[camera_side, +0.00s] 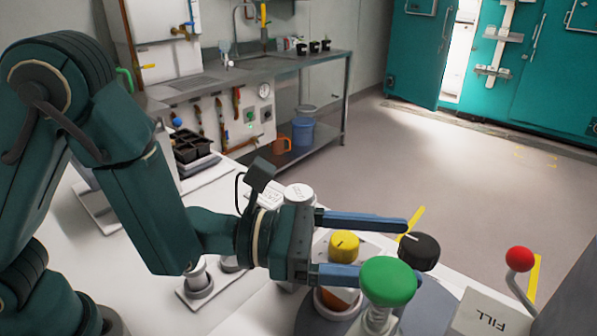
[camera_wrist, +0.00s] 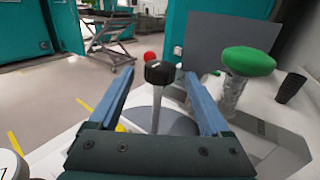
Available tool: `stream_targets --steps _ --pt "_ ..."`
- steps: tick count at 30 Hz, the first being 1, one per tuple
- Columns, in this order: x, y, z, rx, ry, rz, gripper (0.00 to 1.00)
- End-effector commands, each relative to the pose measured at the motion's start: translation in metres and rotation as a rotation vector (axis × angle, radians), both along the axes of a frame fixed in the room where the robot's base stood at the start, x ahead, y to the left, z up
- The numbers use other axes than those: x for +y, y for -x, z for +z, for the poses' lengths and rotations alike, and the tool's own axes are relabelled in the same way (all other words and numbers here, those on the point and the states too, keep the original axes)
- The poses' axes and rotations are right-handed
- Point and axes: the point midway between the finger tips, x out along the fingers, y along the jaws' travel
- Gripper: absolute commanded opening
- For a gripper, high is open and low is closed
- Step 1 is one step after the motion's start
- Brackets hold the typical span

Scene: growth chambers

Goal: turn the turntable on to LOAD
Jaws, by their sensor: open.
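The turntable (camera_side: 433,312) is a grey-blue disc at the lower right of the side view, partly hidden by the green knob. A black knob (camera_side: 419,247) with a pale mark on top stands by it. In the wrist view the black knob (camera_wrist: 160,72) sits on a slim grey post (camera_wrist: 156,110). My gripper (camera_side: 388,250) is open, with blue fingers. In the wrist view my gripper (camera_wrist: 160,76) has the knob between its fingertips, with a gap on each side. One fingertip is hidden behind the green knob in the side view. I cannot read a LOAD mark.
A green knob (camera_side: 388,280) stands close to one finger; it is right of the fingers in the wrist view (camera_wrist: 248,62). A red ball lever (camera_side: 519,259) and a FILL plate (camera_side: 490,315) are at right.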

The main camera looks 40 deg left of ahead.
Motion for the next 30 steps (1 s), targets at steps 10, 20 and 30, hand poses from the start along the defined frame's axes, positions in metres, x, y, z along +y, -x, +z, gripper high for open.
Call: stream_targets --steps 10,20,30 --pt "-0.026 -0.018 0.0 -0.001 0.002 -0.002 0.81" --pt "-0.03 -0.02 0.001 0.0 0.001 -0.002 0.81" --pt "-0.029 -0.021 0.001 0.0 0.001 -0.002 0.0"
